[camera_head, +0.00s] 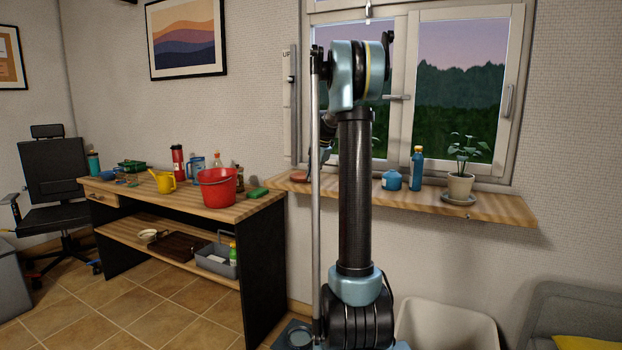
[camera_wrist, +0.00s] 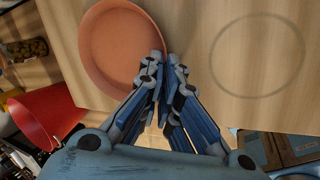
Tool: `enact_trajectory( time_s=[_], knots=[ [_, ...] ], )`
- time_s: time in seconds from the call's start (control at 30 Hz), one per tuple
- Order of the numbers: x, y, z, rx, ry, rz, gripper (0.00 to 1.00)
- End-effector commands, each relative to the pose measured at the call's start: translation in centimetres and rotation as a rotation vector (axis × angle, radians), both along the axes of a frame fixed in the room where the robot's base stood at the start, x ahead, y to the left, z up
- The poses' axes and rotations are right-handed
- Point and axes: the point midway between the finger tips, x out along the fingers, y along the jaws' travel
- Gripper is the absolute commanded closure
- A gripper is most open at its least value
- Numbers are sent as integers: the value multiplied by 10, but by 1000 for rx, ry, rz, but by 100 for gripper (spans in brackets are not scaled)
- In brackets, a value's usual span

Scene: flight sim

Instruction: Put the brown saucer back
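The brown saucer (camera_wrist: 112,42) shows in the wrist view as a round terracotta-coloured dish at upper left. My gripper (camera_wrist: 164,60) is shut on its right rim, with the fingertips close together there. In the head view my gripper (camera_head: 325,153) is over the left end of the windowsill, partly behind my arm. A sliver of the saucer (camera_head: 312,163) shows beside it, seen nearly edge-on. A faint ring mark (camera_wrist: 213,62) shows on the wooden sill (camera_wrist: 192,20), right of the saucer and apart from it.
On the sill (camera_head: 510,208) stand a blue pot (camera_head: 392,180), a blue bottle (camera_head: 417,170) and a potted plant (camera_head: 460,187) on a grey saucer. The workbench (camera_head: 215,212) at left bears a red bucket (camera_head: 219,189) and a yellow watering can (camera_head: 164,182).

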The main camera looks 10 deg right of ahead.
Motion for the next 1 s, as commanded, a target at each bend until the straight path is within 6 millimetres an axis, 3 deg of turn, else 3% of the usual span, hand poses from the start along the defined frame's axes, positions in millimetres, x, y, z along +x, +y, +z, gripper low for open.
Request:
enact_trajectory(
  time_s=[0.07,0.13,0.57,1.0],
  knots=[
    [0,0,-1,0,0,0,100],
    [0,0,-1,0,0,0,87],
    [-2,-1,4,0,0,0,87],
    [-26,-15,74,0,0,0,87]
  ],
)
